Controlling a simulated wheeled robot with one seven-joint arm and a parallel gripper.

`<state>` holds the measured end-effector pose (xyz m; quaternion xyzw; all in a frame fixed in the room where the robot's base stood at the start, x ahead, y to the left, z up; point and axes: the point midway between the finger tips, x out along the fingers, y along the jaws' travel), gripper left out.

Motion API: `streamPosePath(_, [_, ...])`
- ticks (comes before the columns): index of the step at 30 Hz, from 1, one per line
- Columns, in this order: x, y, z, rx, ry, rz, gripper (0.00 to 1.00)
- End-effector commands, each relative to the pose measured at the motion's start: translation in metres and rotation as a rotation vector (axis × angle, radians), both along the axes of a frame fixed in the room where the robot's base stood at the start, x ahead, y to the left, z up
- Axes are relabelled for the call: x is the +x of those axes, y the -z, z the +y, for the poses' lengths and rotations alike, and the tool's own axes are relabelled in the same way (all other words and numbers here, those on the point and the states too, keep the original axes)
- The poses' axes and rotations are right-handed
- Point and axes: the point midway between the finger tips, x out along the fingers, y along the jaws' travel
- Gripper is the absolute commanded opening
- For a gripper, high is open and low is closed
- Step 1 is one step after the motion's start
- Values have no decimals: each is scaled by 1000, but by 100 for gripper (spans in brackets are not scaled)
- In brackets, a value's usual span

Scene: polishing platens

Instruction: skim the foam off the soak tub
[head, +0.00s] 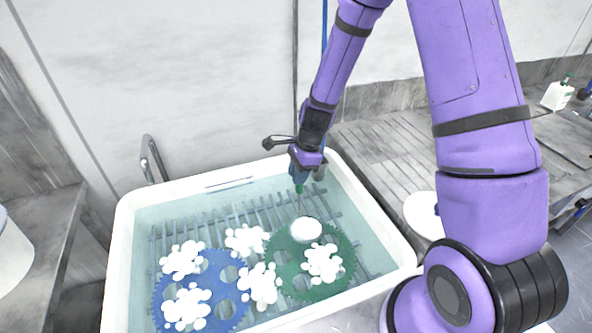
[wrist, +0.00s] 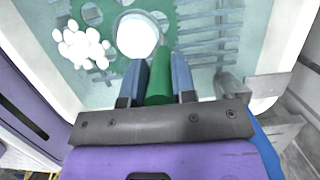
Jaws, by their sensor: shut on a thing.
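The white soak tub (head: 128,235) holds clear water over a slatted rack. Several clusters of white foam (head: 187,307) float over a blue toothed platen (head: 234,307) and a green one (head: 345,255). My gripper (head: 299,176) is over the tub's far part, shut on a green handle (wrist: 159,84). A round white head with a grey rim (wrist: 138,36) lies just beyond the handle and seems to belong to the same skimmer. In the head view this head (head: 306,229) is over the green platen, beside a foam cluster (head: 322,263). Whether it touches the water I cannot tell.
A slatted grey bench (head: 375,150) runs behind and right of the tub. A white round container (head: 423,214) stands close to the tub's right wall. A white bottle (head: 557,94) stands at the far right. A tap (head: 152,160) rises behind the tub's left rear corner.

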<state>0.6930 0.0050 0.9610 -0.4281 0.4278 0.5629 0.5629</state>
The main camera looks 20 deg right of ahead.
Motion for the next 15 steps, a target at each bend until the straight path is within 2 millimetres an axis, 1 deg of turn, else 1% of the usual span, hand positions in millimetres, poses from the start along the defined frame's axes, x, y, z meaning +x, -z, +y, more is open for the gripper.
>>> streamPosePath(3, [-11,0,0,1,1,2,0])
streamPosePath(15, [-45,0,0,1,0,2,0])
